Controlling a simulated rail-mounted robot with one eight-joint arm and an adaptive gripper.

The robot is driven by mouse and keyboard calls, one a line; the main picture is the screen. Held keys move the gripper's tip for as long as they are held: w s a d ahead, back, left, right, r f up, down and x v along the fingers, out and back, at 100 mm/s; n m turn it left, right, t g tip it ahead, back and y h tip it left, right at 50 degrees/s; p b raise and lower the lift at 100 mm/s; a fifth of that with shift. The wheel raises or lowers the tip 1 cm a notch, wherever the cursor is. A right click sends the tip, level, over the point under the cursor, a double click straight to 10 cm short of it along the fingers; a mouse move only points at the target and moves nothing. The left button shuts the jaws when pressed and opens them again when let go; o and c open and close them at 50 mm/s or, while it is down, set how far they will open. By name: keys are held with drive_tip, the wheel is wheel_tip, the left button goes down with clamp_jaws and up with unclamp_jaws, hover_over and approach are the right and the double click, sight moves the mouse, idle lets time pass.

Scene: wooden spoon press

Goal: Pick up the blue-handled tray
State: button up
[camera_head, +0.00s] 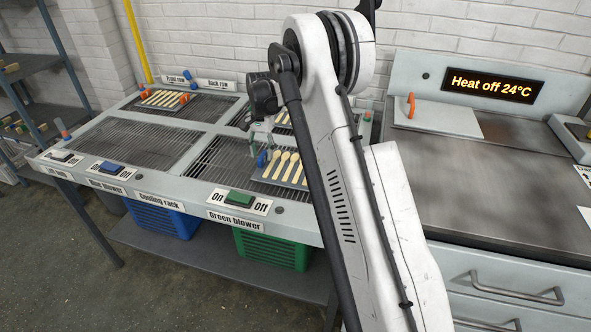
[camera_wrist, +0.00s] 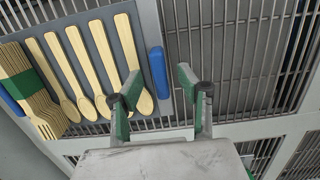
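The blue-handled tray (camera_wrist: 93,40) is a flat grey plate on the slatted rack, with several wooden spoons lying side by side on it. Its blue handle (camera_wrist: 158,72) stands at the right end in the wrist view, and another blue handle (camera_wrist: 11,102) shows at the left edge. In the head view the tray (camera_head: 268,174) is partly hidden behind my arm; its near handle (camera_head: 262,159) is visible. My gripper (camera_wrist: 160,84) is open and empty, its green-padded fingers on either side of the blue handle's line, without clear contact. It also shows above the handle in the head view (camera_head: 263,145).
A wooden bundle with a green band (camera_wrist: 28,85) lies at the tray's left. A tray with orange handles (camera_head: 184,98) sits at the rack's back left. A blue bin (camera_head: 160,218) and green bin (camera_head: 270,248) stand below. The rack's left-front section is clear.

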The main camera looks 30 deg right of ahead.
drive_tip(key=shift+f, duration=0.85)
clamp_jaws()
